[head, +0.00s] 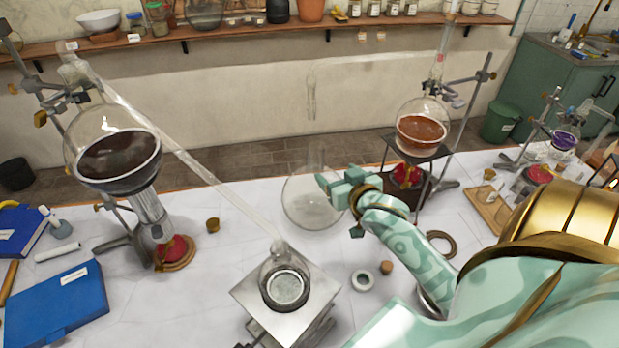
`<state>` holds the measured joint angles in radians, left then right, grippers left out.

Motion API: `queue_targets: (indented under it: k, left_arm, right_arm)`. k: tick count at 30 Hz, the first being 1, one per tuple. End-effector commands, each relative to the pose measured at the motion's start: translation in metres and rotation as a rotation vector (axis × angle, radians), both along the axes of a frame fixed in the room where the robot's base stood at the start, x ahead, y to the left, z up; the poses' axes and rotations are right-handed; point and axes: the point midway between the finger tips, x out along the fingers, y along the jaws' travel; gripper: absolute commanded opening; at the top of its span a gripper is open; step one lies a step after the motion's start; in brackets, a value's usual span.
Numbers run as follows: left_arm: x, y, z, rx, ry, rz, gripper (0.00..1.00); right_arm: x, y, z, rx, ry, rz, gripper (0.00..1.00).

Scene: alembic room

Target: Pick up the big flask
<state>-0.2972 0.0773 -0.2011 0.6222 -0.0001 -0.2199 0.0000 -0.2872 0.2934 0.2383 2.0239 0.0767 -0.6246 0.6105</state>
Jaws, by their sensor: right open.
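A large clear round-bottomed flask (308,208) stands on the white table in the middle of the head view, with its narrow neck rising behind it. It looks empty. My right gripper (337,187) is open at the flask's right side, and its fingers overlap the flask's upper right in the picture. I cannot tell whether they touch the glass or reach around the neck. Another large round flask (118,160), holding dark brown liquid, is clamped on a stand at the left. My left gripper is not in view.
A small receiving flask (284,284) sits on a metal jack (312,312), joined by a long glass tube (170,143) to the left flask. An orange-liquid flask (421,128) stands behind my right arm.

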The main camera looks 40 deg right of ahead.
Motion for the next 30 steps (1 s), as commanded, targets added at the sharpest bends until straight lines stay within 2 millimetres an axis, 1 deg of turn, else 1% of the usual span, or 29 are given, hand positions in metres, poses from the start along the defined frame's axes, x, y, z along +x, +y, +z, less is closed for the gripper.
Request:
queue_targets:
  k: [1, 5, 8, 12, 16, 18, 23, 25, 30]
  left_arm:
    - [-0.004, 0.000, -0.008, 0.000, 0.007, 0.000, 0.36]
    - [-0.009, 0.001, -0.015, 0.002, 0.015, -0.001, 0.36]
    - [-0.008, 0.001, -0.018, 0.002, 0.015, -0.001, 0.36]
    - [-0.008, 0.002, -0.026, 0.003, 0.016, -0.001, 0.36]
    - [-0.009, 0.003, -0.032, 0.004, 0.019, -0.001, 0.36]
    - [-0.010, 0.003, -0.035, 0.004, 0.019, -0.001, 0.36]
    - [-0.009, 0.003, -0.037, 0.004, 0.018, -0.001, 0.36]
    - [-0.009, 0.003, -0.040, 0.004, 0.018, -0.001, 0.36]
    - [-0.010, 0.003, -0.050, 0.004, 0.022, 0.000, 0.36]
  right_arm:
    - [0.000, 0.000, -0.009, 0.000, 0.002, 0.000, 0.72]
    - [0.007, -0.002, -0.017, 0.000, 0.003, 0.000, 0.72]
    - [0.024, -0.008, -0.021, -0.003, 0.002, 0.000, 0.72]
    - [0.057, -0.019, -0.032, -0.002, 0.002, -0.001, 0.72]
    - [0.083, -0.027, -0.040, -0.002, 0.002, 0.000, 0.72]
    - [0.092, -0.029, -0.044, -0.001, 0.004, 0.000, 0.72]
    - [0.103, -0.034, -0.046, -0.001, 0.004, 0.000, 0.72]
    - [0.110, -0.036, -0.049, -0.001, 0.002, 0.001, 0.72]
    - [0.136, -0.047, -0.059, -0.001, 0.004, 0.000, 0.72]
